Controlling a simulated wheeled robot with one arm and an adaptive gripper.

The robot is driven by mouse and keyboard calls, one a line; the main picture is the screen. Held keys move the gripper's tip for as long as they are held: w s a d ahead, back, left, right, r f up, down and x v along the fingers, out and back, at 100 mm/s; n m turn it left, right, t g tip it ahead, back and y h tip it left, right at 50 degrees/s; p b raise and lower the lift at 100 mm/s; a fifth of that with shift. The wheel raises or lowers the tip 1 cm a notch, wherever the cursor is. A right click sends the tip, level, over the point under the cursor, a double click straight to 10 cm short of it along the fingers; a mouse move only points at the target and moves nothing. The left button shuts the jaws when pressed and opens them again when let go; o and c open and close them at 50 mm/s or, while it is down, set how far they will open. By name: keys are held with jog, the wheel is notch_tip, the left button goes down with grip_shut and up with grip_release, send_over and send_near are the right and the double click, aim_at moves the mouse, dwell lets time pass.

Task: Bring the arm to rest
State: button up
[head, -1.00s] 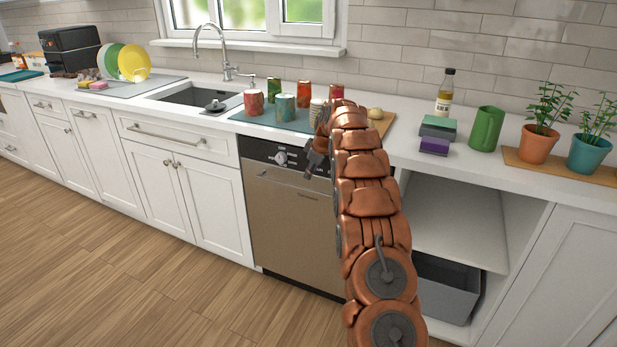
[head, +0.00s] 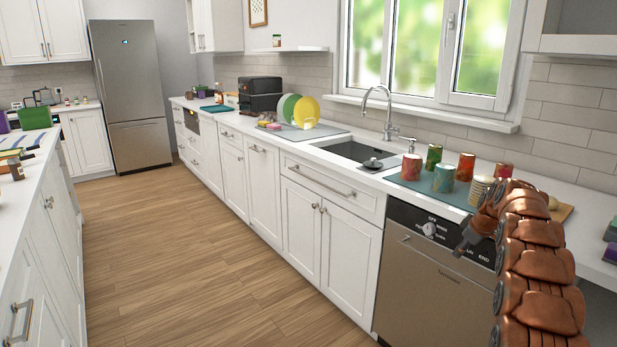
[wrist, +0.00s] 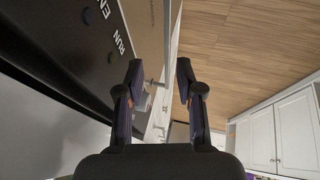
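My arm reaches up from the lower right of the head view, in front of the dishwasher (head: 432,290). My gripper (head: 466,247) is at the arm's far end, beside the dishwasher's control panel, and looks small there. In the wrist view my gripper (wrist: 160,75) has its two dark fingers apart with nothing between them. The dishwasher panel (wrist: 75,35) shows close on the left of that view. I cannot tell the exact gap between the gripper and the panel.
Several cans and cups, among them a teal one (head: 443,178), stand on a mat (head: 405,180) by the sink (head: 360,152). A fridge (head: 128,95) stands at the back. A second counter (head: 40,165) runs along the left. The wooden floor (head: 190,250) between is clear.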

jog(key=s+a+r+m+g, duration=0.2)
jog(key=s+a+r, duration=0.1)
jog(key=s+a, duration=0.85)
jog(key=s+a+r+m+g, duration=0.2)
jog(key=s+a+r, duration=0.2)
jog(key=s+a, duration=0.75)
jog(key=s+a+f+m+g, duration=0.1)
jog(key=s+a+f, duration=0.15)
jog(key=s, duration=0.95)
jog(key=s+a+f+m+g, duration=0.15)
jog(key=s+a, duration=0.25)
jog(key=s, duration=0.7)
jog(key=s+a+f+m+g, duration=0.15)
jog(key=s+a, duration=0.25)
jog(key=s, duration=0.8)
jog(key=s+p+v, duration=0.2)
jog(key=p+v, duration=1.1)
jog(key=v, duration=0.1)
jog(key=shift+r+n+t, duration=0.4)
jog(key=shift+r, duration=0.05)
jog(key=shift+d, duration=0.1)
